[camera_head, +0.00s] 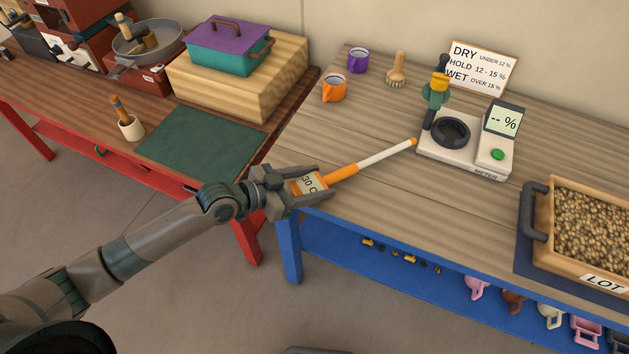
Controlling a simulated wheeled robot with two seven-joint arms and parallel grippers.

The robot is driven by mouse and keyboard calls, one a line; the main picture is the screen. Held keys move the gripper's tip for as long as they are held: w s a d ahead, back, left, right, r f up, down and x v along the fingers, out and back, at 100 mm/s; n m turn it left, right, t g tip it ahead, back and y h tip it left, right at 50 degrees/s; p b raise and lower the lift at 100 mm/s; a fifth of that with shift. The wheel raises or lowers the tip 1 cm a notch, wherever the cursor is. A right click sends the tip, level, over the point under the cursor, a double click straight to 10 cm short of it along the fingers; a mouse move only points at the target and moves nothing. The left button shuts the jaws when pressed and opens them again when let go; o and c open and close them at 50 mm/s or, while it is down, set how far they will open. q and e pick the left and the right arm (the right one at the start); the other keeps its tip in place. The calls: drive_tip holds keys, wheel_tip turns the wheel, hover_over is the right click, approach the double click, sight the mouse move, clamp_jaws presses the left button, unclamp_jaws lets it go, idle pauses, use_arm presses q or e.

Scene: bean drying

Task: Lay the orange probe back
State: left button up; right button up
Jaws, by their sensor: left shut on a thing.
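The orange probe (343,172) has an orange handle, a pale shaft and an orange tip. A small display on its handle end reads about "30 C". My left gripper (307,187) is shut on the handle end, at the front left corner of the wooden-topped table (360,216). The probe points right and away, its tip near the left side of the white meter (464,153). I cannot tell whether the probe touches the tabletop. My right gripper is not in view.
A sign (481,68) stands behind the meter. A wooden tray of beans (541,238) is at right. A green mat (200,141) lies on the red table.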

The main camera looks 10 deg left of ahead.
use_arm(q)
drive_tip(key=shift+f, duration=0.15)
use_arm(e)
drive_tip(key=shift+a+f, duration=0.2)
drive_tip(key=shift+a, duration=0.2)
use_arm(q)
drive_tip(key=shift+f+b, duration=0.5)
drive_tip(key=shift+b, duration=0.1)
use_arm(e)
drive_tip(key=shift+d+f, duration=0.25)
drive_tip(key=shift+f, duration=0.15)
use_arm(q)
drive_tip(key=o, duration=1.2)
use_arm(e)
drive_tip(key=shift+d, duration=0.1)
use_arm(q)
drive_tip(key=shift+a, duration=0.15)
